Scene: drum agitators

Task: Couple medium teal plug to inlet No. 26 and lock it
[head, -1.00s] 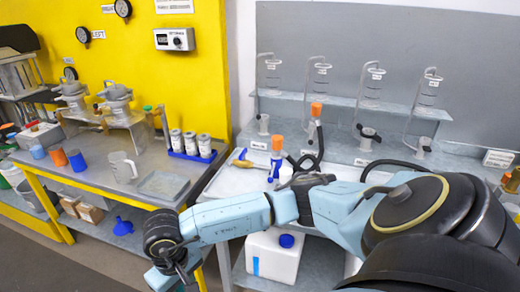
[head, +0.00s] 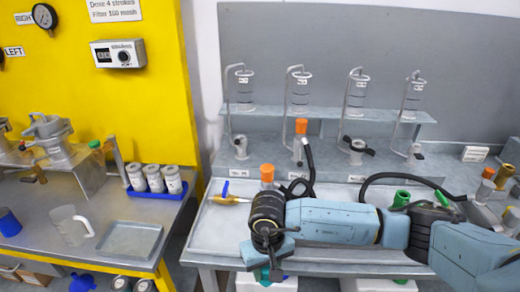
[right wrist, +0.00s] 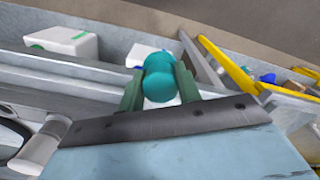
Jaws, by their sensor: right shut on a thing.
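My right gripper (head: 270,272) hangs at the front edge of the right-hand bench and is mostly hidden by its own wrist. In the right wrist view its two fingers (right wrist: 159,88) are shut on a rounded teal plug (right wrist: 159,72). A little teal shows beside the gripper in the head view. Several inlets line the back of the bench under glass cylinders: one at left (head: 240,147), one with an orange plug (head: 301,127), one with a black handle (head: 356,147), one at right (head: 414,154). Their numbers are too small to read. My left gripper is out of view.
Black hoses (head: 385,177) arch in front of the inlets. Green parts (head: 402,197) lie behind my right arm. A yellow-framed table (head: 100,242) is at left.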

